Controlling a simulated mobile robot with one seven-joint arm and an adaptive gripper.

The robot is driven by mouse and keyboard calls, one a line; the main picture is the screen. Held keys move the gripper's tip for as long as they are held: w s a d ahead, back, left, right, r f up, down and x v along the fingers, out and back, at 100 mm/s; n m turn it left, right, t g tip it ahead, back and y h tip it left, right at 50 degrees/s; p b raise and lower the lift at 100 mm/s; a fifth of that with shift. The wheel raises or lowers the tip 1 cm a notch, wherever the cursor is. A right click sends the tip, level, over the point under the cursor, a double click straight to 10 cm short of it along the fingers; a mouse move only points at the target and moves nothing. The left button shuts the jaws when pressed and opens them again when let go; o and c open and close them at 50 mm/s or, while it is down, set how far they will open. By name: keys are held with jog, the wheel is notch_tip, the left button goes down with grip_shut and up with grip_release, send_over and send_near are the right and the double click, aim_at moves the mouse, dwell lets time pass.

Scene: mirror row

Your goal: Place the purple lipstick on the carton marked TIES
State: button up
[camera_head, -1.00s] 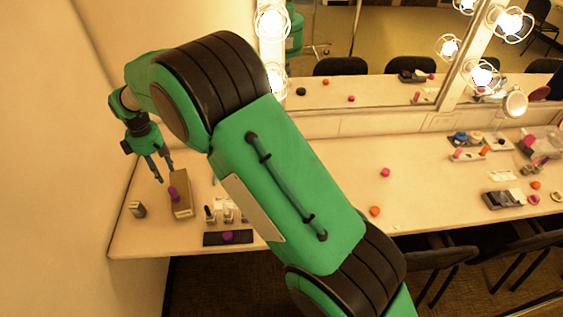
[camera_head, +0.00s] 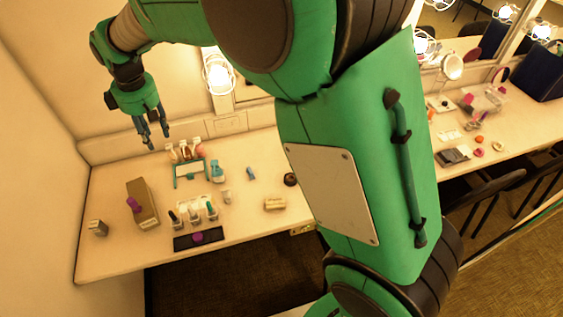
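A tan carton (camera_head: 147,211) stands at the left end of the near counter; no marking on it is legible. A small purple object (camera_head: 133,204), apparently the purple lipstick, shows against the carton's left part. I cannot tell whether it rests on the carton or stands beside it. My gripper (camera_head: 154,139) is above the counter's back edge, behind the carton and apart from it. Its fingers point down, look parted, and hold nothing that I can see. Another small purple item (camera_head: 197,237) lies on a dark tray (camera_head: 214,234) at the counter's front.
A small grey box (camera_head: 97,228) stands left of the carton. Several small bottles (camera_head: 194,213) stand behind the dark tray. A teal rack (camera_head: 189,173) and a tan block (camera_head: 275,204) are farther right. My arm hides the counter's middle. The wall closes off the left.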

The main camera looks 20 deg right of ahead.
jog(key=s+d+r+m+t, duration=0.15)
jog(key=s+d+r, duration=0.25)
jog(key=d, duration=0.4)
jog(key=s+d+r+m, duration=0.3)
jog(key=s+d+r, duration=0.15)
jog(key=d, duration=0.35)
jog(key=s+d+r+m+t, duration=0.1)
jog(key=s+d+r+m, duration=0.1)
jog(key=s+d+r, duration=0.45)
jog(key=s+d+f+m+t, duration=0.1)
jog(key=s+d+f+m, duration=0.1)
jog(key=s+d, duration=0.5)
jog(key=s+d+f+m, duration=0.2)
jog(key=s+d+m, duration=0.3)
jog(key=s+d, duration=0.3)
jog(key=s, duration=0.3)
jog(key=shift+s+f+t+h, duration=0.3)
jog(key=shift+f+t+h, duration=0.05)
jog(key=shift+f+h, duration=0.05)
jog(key=shift+f, duration=0.15)
jog(key=shift+f+b, duration=0.75)
jog(key=shift+b, duration=0.15)
